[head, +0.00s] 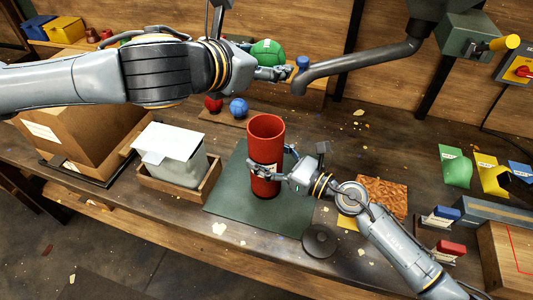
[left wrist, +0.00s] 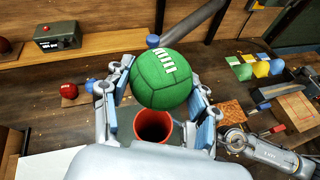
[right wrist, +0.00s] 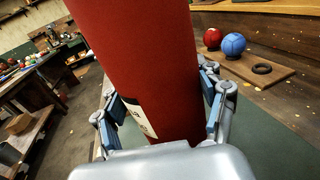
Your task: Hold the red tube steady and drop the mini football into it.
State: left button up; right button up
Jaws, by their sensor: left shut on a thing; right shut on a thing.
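The red tube (head: 265,150) stands upright on a green mat (head: 232,200), its open mouth facing up. My right gripper (head: 272,172) is shut on the tube's lower half; the right wrist view shows its fingers (right wrist: 165,110) on both sides of the tube. The mini football is a green ball with white lacing (left wrist: 162,78), held between the fingers of my left gripper (left wrist: 160,95). In the head view the ball (head: 267,53) is partly hidden behind the left gripper (head: 275,72). In the left wrist view the tube's mouth (left wrist: 153,126) shows just below the ball, partly covered.
A red ball (head: 213,104) and a blue ball (head: 238,108) sit on a wooden board behind the tube. A grey pipe (head: 350,65) reaches in near the left gripper. A wooden tray with a grey box (head: 178,165) stands left; a black disc (head: 319,240) lies front right.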

pick_arm(q)
notch_tip(320, 180, down, 12)
jog(key=shift+r, duration=0.25)
dwell(1.1)
jog(key=o, duration=1.3)
jog(key=v, duration=0.7)
jog(key=shift+s+a+r, duration=0.1)
jog(key=shift+s+a, duration=0.1)
pick_arm(e)
jog(key=o, duration=1.6)
jog(key=shift+o, duration=0.2)
